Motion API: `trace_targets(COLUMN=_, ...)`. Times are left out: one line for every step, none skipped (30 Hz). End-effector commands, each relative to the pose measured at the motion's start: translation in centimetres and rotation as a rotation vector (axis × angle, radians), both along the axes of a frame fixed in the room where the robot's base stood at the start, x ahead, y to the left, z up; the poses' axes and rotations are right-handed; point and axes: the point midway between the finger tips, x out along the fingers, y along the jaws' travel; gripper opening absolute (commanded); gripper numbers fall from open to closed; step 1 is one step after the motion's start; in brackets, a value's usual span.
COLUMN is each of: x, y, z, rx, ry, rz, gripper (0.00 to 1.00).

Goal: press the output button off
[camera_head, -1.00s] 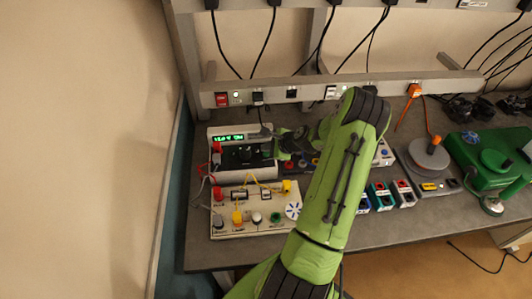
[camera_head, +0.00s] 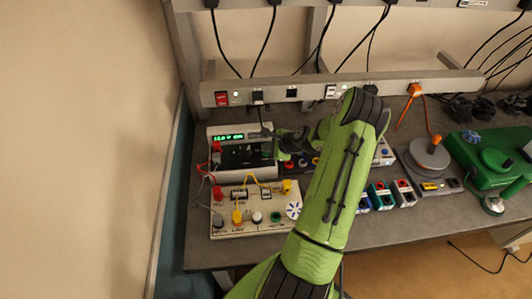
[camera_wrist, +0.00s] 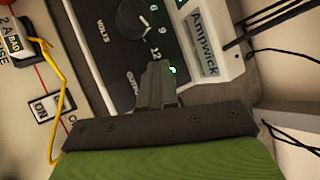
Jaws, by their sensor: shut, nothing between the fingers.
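The bench power supply (camera_head: 222,157) stands at the back left of the bench, its green display (camera_head: 228,137) lit. In the wrist view its dark panel (camera_wrist: 108,45) shows a volts knob (camera_wrist: 133,18), a partly covered "OUTPUT" label (camera_wrist: 133,88) and a lit green light (camera_wrist: 173,70). My gripper (camera_wrist: 157,72) is shut and empty, its tips over the panel beside the green light and the label. The output button itself is hidden behind the fingers. I cannot tell whether the tips touch it. In the head view my gripper (camera_head: 272,137) is at the supply's right side.
A cream circuit board (camera_head: 250,228) with yellow wires and coloured terminals lies in front of the supply. A power strip (camera_head: 310,92) with hanging cables runs behind it. Small boxes (camera_head: 381,196), a spool stand (camera_head: 428,155) and a green machine (camera_head: 490,160) stand to the right.

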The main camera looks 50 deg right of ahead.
Motion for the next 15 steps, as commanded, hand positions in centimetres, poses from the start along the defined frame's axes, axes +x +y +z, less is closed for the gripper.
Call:
trace_targets(x=0.01, y=0.00, z=-0.48, rx=0.000, ry=0.000, rz=0.000, gripper=0.00)
trace_targets(x=0.00, y=0.00, z=-0.51, rx=0.000, ry=0.000, rz=0.000, gripper=0.00)
trace_targets(x=0.00, y=0.00, z=-0.50, rx=0.000, ry=0.000, rz=0.000, gripper=0.00)
trace_targets(x=0.00, y=-0.01, z=-0.46, rx=0.000, ry=0.000, rz=0.000, gripper=0.00)
trace_targets(x=0.00, y=-0.01, z=-0.43, rx=0.000, ry=0.000, rz=0.000, gripper=0.00)
trace_targets(x=0.00, y=-0.01, z=-0.42, rx=0.000, ry=0.000, rz=0.000, gripper=0.00)
trace_targets(x=-0.01, y=-0.01, z=-0.41, rx=0.000, ry=0.000, rz=0.000, gripper=0.00)
trace_targets(x=-0.01, y=-0.01, z=-0.41, rx=0.000, ry=0.000, rz=0.000, gripper=0.00)
trace_targets(x=-0.01, y=-0.01, z=-0.40, rx=0.000, ry=0.000, rz=0.000, gripper=0.00)
trace_targets(x=-0.01, y=-0.01, z=-0.37, rx=-0.001, ry=0.001, rz=-0.001, gripper=0.00)
trace_targets(x=-0.01, y=-0.01, z=-0.30, rx=-0.001, ry=0.001, rz=-0.001, gripper=0.00)
trace_targets(x=-0.02, y=-0.01, z=-0.13, rx=-0.001, ry=0.001, rz=-0.001, gripper=0.00)
trace_targets(x=-0.02, y=-0.01, z=0.03, rx=-0.001, ry=0.001, rz=-0.001, gripper=0.00)
trace_targets(x=-0.02, y=-0.01, z=0.22, rx=0.000, ry=0.001, rz=0.000, gripper=0.00)
trace_targets(x=-0.03, y=-0.01, z=0.45, rx=0.000, ry=0.001, rz=0.000, gripper=0.00)
